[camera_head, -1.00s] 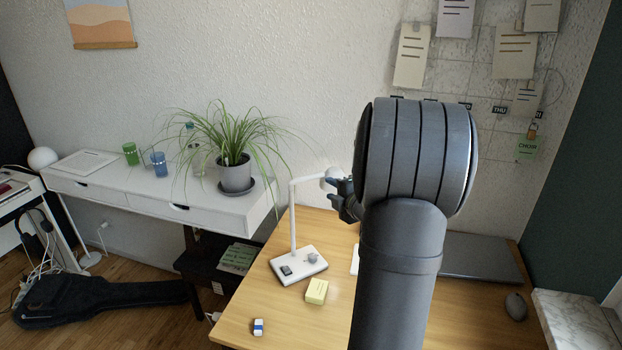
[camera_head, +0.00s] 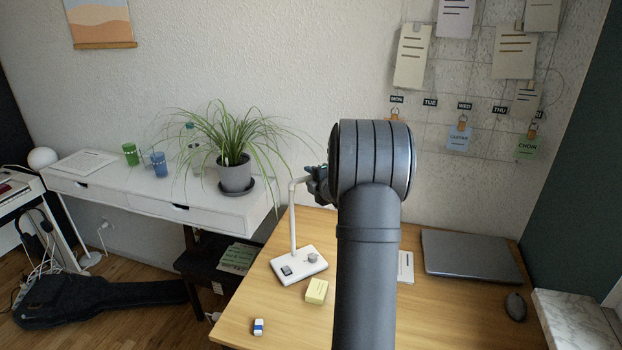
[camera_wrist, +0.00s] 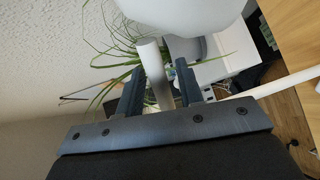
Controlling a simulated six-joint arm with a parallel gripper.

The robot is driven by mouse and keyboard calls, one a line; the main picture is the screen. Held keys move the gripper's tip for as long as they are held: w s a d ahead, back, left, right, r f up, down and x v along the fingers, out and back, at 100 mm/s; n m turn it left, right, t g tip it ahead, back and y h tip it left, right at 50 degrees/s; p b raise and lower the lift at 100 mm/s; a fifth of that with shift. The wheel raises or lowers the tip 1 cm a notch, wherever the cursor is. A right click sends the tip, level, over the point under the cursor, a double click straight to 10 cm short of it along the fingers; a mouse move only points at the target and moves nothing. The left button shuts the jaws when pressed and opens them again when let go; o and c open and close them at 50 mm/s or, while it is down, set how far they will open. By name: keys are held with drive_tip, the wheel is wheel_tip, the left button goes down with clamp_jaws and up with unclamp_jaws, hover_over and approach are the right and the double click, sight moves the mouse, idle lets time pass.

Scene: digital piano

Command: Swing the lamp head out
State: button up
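The white desk lamp has a base (camera_head: 299,265) on the desk, an upright post (camera_head: 293,220) and a short upper arm (camera_head: 300,181). In the head view its head is hidden behind my gripper (camera_head: 318,183) and wrist. In the wrist view the round white lamp head (camera_wrist: 185,12) fills the top, close to my gripper (camera_wrist: 160,88). A pale bar of the lamp (camera_wrist: 155,70) lies between the two fingers. The fingers stand apart, with a narrow gap on the bar's right side; contact on the left side cannot be told. The post (camera_wrist: 285,84) shows at right.
A yellow note block (camera_head: 316,291) and an eraser (camera_head: 258,327) lie on the desk near the base. A closed laptop (camera_head: 470,257) and a mouse (camera_head: 516,306) are at right. A potted plant (camera_head: 235,176) on the white table hangs leaves near the lamp.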

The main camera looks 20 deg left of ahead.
clamp_jaws()
drive_tip(key=shift+s+d+m+t+h, duration=0.1)
drive_tip(key=shift+s+m+t+h, duration=0.1)
drive_tip(key=shift+m+t+h, duration=0.1)
drive_tip(key=s+m+h, duration=0.9)
drive_tip(key=m+h, duration=0.8)
drive_tip(key=h, duration=0.4)
drive_tip(key=shift+h, duration=0.3)
idle(0.4)
drive_tip(key=shift+s, duration=0.15)
